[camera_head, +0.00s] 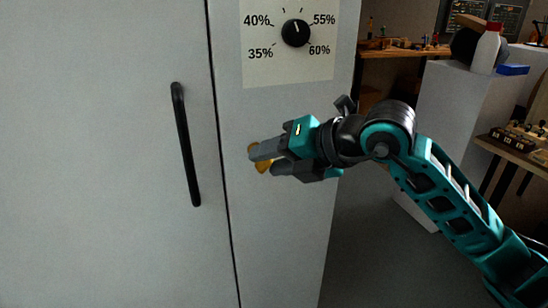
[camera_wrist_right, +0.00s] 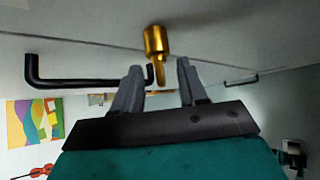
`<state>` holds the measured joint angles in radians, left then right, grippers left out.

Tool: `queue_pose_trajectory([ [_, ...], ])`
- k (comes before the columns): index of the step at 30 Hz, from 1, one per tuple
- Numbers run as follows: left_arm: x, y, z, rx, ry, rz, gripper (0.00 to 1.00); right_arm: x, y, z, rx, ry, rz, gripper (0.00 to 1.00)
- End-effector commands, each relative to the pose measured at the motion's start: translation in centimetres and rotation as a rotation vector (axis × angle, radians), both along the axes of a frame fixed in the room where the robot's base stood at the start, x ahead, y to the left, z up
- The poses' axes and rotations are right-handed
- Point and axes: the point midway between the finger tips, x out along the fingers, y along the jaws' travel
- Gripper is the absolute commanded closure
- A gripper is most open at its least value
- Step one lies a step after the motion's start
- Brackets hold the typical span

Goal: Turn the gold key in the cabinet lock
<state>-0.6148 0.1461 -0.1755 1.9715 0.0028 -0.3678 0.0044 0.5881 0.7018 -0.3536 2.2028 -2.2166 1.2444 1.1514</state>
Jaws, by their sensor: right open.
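The gold key (camera_head: 263,166) sits in the front of the white cabinet (camera_head: 90,150), mostly hidden behind my right gripper in the head view. The right wrist view shows the gold lock barrel with the key's narrow end (camera_wrist_right: 160,70) standing out from the door. My right gripper (camera_head: 262,160) is open at the key. In the wrist view its two grey fingers (camera_wrist_right: 157,85) are on either side of the key's narrow end, with a gap to the right finger. Whether the left finger touches it I cannot tell. My left gripper is not in view.
A black door handle (camera_head: 186,145) is left of the key. A dial panel (camera_head: 296,33) with percent marks is above. To the right stand a white pedestal (camera_head: 440,110) with a white bottle (camera_head: 486,52) and a blue box (camera_head: 512,70), and wooden benches.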

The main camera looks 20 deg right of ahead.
Motion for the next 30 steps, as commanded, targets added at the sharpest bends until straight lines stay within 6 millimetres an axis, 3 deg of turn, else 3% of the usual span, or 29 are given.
queue_pose_trajectory([
  [6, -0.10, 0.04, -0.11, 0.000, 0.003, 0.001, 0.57, 0.02, 0.01, 0.00, 0.000, 0.000, 0.000, 0.58],
  [19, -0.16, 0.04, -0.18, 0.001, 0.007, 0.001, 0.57, -0.01, -0.01, 0.00, 0.000, 0.000, 0.000, 0.99],
  [23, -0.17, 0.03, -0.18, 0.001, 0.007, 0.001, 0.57, -0.01, -0.01, 0.01, 0.000, 0.000, 0.000, 1.00],
  [24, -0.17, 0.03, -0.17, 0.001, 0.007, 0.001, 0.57, -0.01, -0.01, 0.01, 0.000, 0.000, 0.000, 0.86],
  [28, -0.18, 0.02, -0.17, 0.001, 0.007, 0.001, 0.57, -0.01, -0.01, 0.01, 0.000, 0.000, 0.000, 0.98],
  [30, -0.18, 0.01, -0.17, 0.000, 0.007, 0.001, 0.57, -0.01, -0.01, 0.01, 0.000, 0.000, 0.000, 1.00],
])
